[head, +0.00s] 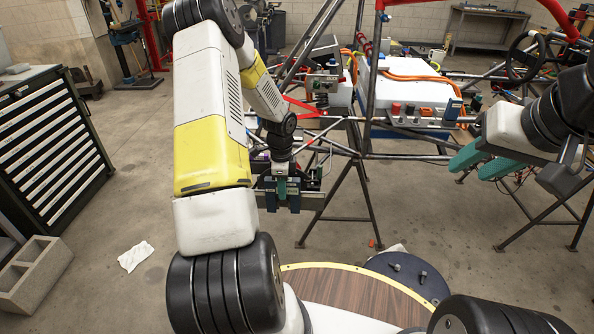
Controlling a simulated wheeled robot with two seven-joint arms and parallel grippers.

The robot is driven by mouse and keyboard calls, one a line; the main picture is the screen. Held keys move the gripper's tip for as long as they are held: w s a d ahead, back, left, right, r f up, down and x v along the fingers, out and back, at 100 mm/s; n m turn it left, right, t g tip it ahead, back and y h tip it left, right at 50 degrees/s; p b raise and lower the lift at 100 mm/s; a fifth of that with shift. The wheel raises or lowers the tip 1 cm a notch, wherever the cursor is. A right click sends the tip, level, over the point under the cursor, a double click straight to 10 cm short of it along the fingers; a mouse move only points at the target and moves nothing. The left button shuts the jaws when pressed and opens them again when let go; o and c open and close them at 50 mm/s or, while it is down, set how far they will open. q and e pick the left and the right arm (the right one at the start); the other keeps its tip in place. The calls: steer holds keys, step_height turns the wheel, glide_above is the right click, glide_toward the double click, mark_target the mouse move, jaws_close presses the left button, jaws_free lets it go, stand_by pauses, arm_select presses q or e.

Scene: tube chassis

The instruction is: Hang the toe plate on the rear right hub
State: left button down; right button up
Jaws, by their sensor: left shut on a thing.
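Small dark parts of the chassis corner, where the hub seems to be, sit just behind and right of this gripper. I cannot tell whether plate and hub touch.
Metal stands (345,205) carry the chassis. A drawer cabinet (55,140), concrete block (38,270) and white rag (135,256) are at the left.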

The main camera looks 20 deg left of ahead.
stand_by(0.3)
arm_select(q)
steer(key=c, duration=1.1)
jaws_free()
steer(key=shift+f, duration=0.1)
step_height(320, 180, up, 7)
steer(key=shift+r, duration=0.45)
